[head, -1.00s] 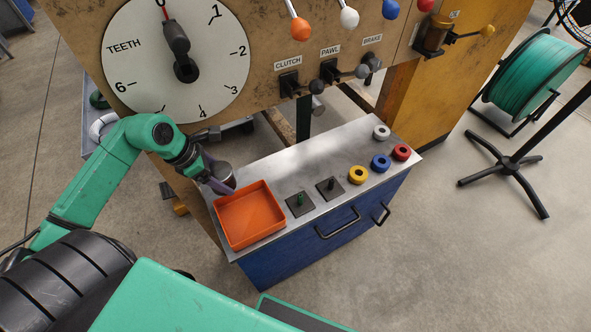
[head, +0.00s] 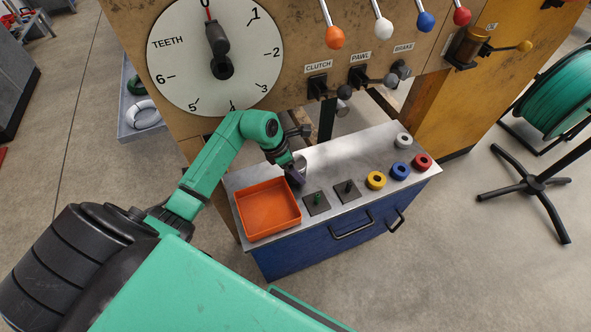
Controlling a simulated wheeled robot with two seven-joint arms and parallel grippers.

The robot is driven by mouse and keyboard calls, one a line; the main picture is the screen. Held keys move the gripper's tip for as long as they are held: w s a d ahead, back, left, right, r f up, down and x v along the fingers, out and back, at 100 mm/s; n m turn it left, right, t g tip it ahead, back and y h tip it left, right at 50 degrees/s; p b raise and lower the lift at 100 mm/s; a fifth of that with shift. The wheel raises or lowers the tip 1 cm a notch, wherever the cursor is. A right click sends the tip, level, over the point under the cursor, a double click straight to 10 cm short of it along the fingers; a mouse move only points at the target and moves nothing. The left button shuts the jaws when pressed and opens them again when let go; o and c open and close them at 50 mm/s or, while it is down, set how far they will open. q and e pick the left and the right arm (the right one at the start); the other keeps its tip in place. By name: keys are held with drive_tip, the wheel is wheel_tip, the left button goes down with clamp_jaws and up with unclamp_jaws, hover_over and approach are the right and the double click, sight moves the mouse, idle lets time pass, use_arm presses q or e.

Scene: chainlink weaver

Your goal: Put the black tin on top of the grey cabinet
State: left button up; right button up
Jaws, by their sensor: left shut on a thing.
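My left gripper (head: 294,176) is shut over the metal top of the blue bench, just behind and right of the orange tray. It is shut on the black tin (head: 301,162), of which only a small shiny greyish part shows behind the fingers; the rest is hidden. I cannot tell whether the tin touches the bench top. A dark grey cabinet (head: 14,92) stands on the floor at the far left edge, partly cut off by the frame. My right gripper is not in view.
The orange tray (head: 268,208) is empty. Two black plates with pegs (head: 316,203) and several coloured rings (head: 376,180) sit on the blue bench (head: 330,240). The dial panel (head: 290,60) rises behind.

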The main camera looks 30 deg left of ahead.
use_arm(q)
drive_tip(key=shift+f, duration=0.9)
drive_tip(key=o, duration=1.4)
drive_tip(key=shift+f, duration=0.1)
